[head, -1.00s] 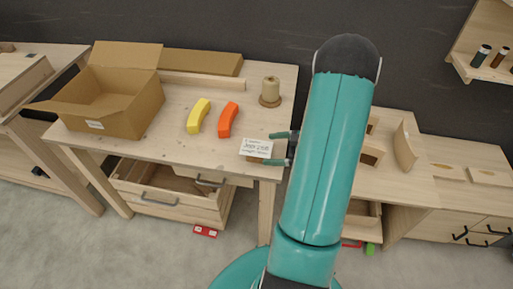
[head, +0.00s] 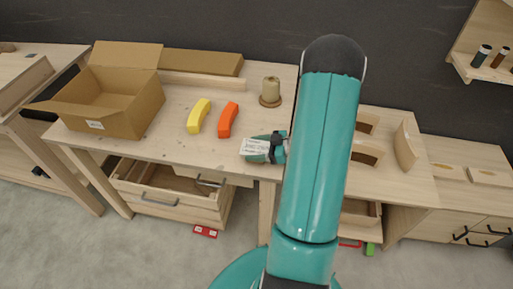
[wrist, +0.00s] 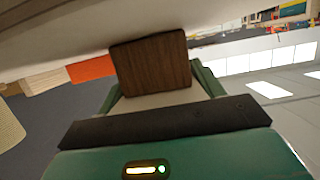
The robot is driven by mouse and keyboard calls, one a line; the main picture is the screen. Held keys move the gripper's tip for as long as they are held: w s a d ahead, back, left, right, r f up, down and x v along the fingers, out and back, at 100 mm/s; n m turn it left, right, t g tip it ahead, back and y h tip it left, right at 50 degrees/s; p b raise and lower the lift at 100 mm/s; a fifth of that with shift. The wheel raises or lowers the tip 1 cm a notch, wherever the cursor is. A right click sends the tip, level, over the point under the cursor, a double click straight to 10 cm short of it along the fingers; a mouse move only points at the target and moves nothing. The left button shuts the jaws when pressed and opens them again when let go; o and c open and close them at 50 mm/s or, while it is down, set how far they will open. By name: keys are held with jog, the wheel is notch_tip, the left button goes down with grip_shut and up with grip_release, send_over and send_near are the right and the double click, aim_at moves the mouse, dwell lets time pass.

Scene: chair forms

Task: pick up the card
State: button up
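The card (head: 255,147), white with dark printed text, is at the front right part of the workbench, near its front edge. In the wrist view a dark brown wooden block (wrist: 151,62), which looks like the card's stand, sits between my fingers, with a pale surface across the top of the view. My gripper (head: 266,148) reaches the card from the right. Its teal fingers are close together on the block's two sides and appear shut on it. The wrist view also shows my gripper (wrist: 158,85). I cannot tell whether the card is off the bench.
On the workbench (head: 190,145) are an open cardboard box (head: 120,110), a yellow curved piece (head: 199,116), an orange curved piece (head: 228,119) and a spool-like cone (head: 270,91). Wooden curved forms (head: 405,147) stand to the right of my arm. A drawer (head: 165,195) below is open.

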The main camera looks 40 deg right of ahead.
jog(key=shift+c, duration=0.5)
jog(key=shift+r, duration=0.2)
